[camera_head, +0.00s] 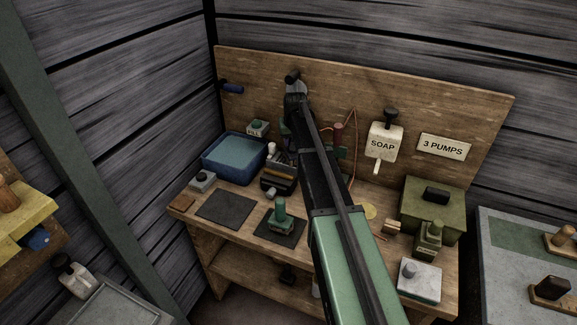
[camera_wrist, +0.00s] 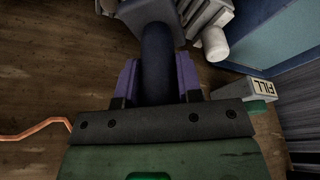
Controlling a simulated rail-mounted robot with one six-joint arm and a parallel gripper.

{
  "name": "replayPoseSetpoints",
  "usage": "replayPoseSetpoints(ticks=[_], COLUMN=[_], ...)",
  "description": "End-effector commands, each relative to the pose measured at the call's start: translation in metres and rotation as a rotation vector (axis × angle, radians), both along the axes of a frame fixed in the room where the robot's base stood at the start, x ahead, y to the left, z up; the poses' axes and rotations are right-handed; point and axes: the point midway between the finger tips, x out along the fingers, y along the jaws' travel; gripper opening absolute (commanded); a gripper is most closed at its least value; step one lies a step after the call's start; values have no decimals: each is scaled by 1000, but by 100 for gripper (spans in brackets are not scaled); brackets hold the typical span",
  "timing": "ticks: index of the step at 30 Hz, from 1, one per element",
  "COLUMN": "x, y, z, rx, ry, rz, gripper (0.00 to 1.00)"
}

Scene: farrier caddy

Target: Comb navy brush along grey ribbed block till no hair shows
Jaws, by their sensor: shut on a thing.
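My gripper (camera_wrist: 158,88) has purple finger pads closed on both sides of a dark navy handle (camera_wrist: 158,60), which I take to be the navy brush. The handle runs up to a dark grey body at the top edge, cut off by the frame; its bristles and any hair are hidden. A pale grey ribbed block (camera_wrist: 206,12) stands just right of that body; I cannot tell whether they touch.
A blue basin (camera_head: 233,170) of water and a box labelled FILL (camera_wrist: 258,88) stand beside the block. A soap dispenser (camera_head: 384,143) hangs at right. A flat dark mat (camera_head: 226,209) lies bare.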

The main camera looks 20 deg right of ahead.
Motion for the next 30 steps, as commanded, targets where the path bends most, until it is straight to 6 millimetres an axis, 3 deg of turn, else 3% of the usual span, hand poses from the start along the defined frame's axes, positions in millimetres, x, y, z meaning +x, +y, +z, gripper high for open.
replayPoseSetpoints(ticks=[19, 30], x=[-14, -11], y=[-13, -11], z=[-3, -2], rx=[0, 0], ry=[0, 1], rz=[1, 1], gripper=[0, 0])
